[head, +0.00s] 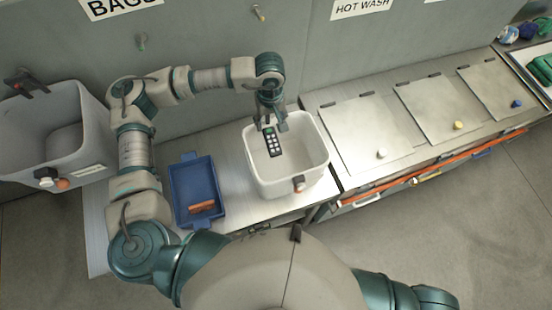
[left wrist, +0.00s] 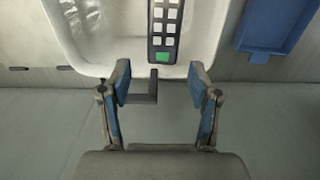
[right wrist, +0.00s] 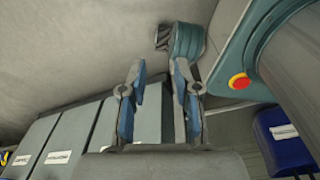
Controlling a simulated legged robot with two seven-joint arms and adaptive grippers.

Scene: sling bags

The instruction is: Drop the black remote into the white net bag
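The black remote (head: 272,142), with pale buttons, shows against the inside of a white open-topped container (head: 321,153) in the head view. No net mesh can be made out on this container. My left gripper (head: 268,122) is over its back part, beside the remote's upper end. In the left wrist view the left gripper (left wrist: 158,78) is open, and the remote (left wrist: 164,28) with a green key lies just beyond the fingertips, apart from both fingers. Whether it rests or is in the air cannot be told. My right gripper (right wrist: 158,72) is open and empty, outside the head view.
A blue tray (head: 187,180) holding a brown item (head: 202,207) is left of the container. A grey bin (head: 88,130) is at far left. Lidded compartments (head: 365,130) run along the right. A wall stands behind the counter.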

